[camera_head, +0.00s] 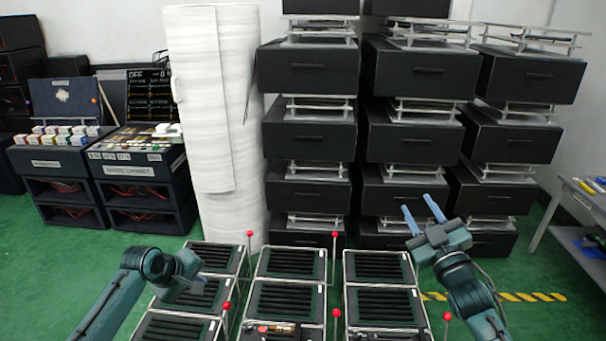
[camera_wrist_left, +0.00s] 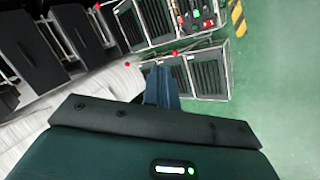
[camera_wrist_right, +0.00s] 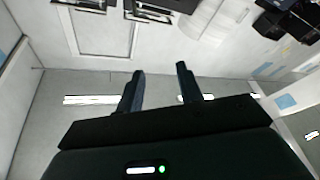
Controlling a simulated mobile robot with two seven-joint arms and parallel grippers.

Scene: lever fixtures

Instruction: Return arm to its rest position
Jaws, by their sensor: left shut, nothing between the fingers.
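My left gripper (camera_head: 202,286) is over the left column of slatted black fixtures (camera_head: 213,257) in the head view. Its fingers are together and hold nothing; they also show closed in the left wrist view (camera_wrist_left: 161,84). My right gripper (camera_head: 422,212) is raised at the right, above and beyond the right column of fixtures (camera_head: 380,267). Its two blue fingers are spread with nothing between them, as the right wrist view (camera_wrist_right: 160,78) also shows. Thin levers with red knobs stand by the fixtures, including a back one (camera_head: 334,235) and a front one (camera_head: 336,313).
Stacked black drawer cabinets (camera_head: 310,132) and a tall white wrapped roll (camera_head: 218,130) stand behind the fixtures. Black display stands (camera_head: 140,170) are at the left, and a grey table (camera_head: 592,200) is at the right. Green floor is open on both sides.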

